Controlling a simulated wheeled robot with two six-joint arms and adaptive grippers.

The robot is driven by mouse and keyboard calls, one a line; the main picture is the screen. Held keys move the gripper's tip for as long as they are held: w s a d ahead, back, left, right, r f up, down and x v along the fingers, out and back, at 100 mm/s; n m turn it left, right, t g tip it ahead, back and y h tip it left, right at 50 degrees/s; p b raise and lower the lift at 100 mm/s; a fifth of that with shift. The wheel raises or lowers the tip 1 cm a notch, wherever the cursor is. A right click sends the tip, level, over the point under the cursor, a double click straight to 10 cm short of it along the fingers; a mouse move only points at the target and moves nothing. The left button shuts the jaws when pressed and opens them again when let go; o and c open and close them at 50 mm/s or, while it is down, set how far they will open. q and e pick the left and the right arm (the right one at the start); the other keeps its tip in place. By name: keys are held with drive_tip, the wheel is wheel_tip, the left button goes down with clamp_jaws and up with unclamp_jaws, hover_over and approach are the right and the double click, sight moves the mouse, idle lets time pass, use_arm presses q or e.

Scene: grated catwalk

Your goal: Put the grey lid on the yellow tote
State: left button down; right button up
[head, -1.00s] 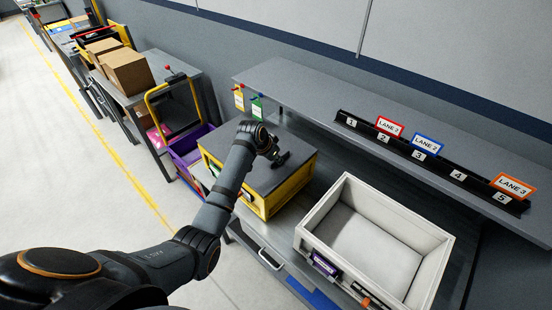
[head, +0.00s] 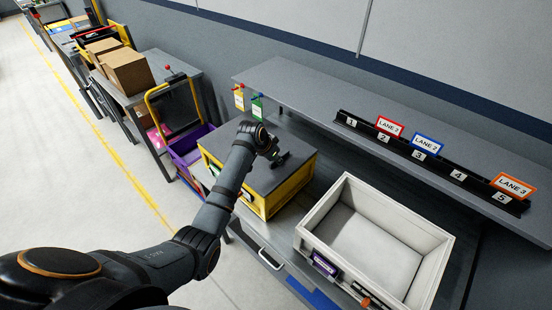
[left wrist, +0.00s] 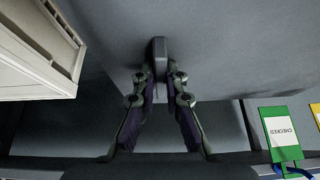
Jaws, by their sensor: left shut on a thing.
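The grey lid (head: 296,150) lies over the top of the yellow tote (head: 290,191) on the workbench. It looks roughly lined up with the tote's walls; I cannot tell whether it sits fully down on the rim. My left gripper (head: 279,160) is above the middle of the lid, shut on its upright handle. In the left wrist view, my left gripper's fingers (left wrist: 160,85) close on the small dark handle (left wrist: 159,50), with the flat grey lid (left wrist: 220,45) around it. The tote's rim under the lid is partly hidden. My right gripper is not in view.
An open, empty white tote (head: 420,235) stands right of the yellow one. A shelf (head: 290,85) with lane signs runs behind, with hanging tags, including a green one (head: 257,107). A purple bin (head: 185,150) and a cart with boxes (head: 125,70) are at left.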

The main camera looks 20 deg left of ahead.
use_arm(q)
drive_tip(key=shift+f, duration=0.35)
idle(0.3)
drive_tip(key=c, duration=0.9)
unclamp_jaws()
drive_tip(key=shift+f, duration=0.1)
drive_tip(key=shift+c, duration=0.2)
drive_tip(key=shift+r, duration=3.6)
drive_tip(key=shift+s+f, duration=0.1)
